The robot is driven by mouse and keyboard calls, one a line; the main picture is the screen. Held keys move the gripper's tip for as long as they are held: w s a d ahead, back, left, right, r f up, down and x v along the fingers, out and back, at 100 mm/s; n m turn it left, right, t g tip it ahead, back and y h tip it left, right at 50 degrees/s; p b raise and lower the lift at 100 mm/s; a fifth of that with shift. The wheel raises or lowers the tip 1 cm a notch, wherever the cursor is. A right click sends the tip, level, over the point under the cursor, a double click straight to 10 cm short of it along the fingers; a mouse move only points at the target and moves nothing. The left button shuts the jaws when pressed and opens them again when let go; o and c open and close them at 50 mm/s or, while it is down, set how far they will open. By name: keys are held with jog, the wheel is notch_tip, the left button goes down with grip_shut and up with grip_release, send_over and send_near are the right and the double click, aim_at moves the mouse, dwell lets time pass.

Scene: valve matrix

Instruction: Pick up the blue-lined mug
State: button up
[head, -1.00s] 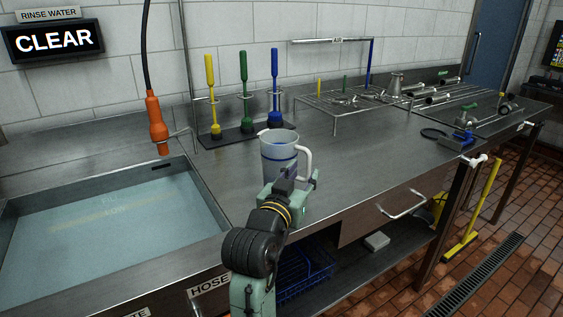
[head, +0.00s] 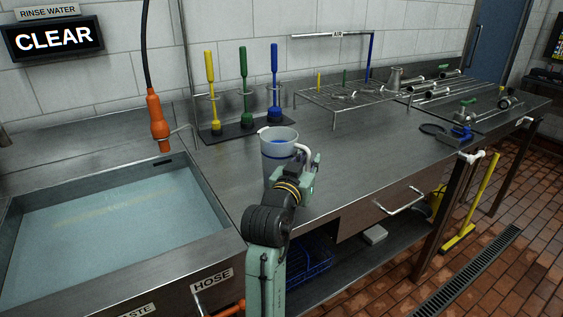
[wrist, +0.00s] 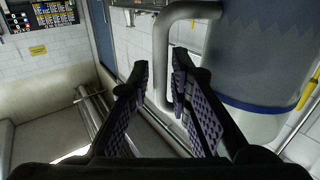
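The grey handle (wrist: 162,60) shows between my two dark, textured fingers (wrist: 159,80). The fingers are apart, with gaps beside the handle; I cannot tell how deep it sits between them.
A water-filled sink (head: 115,225) lies left. An orange hose nozzle (head: 157,120) hangs above its back edge. Yellow, green and blue brushes stand in a rack (head: 235,131) behind the mug. A wire rack (head: 360,98) with parts stands farther right.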

grip_shut()
dwell(0.6)
jog(key=shift+r, duration=0.1)
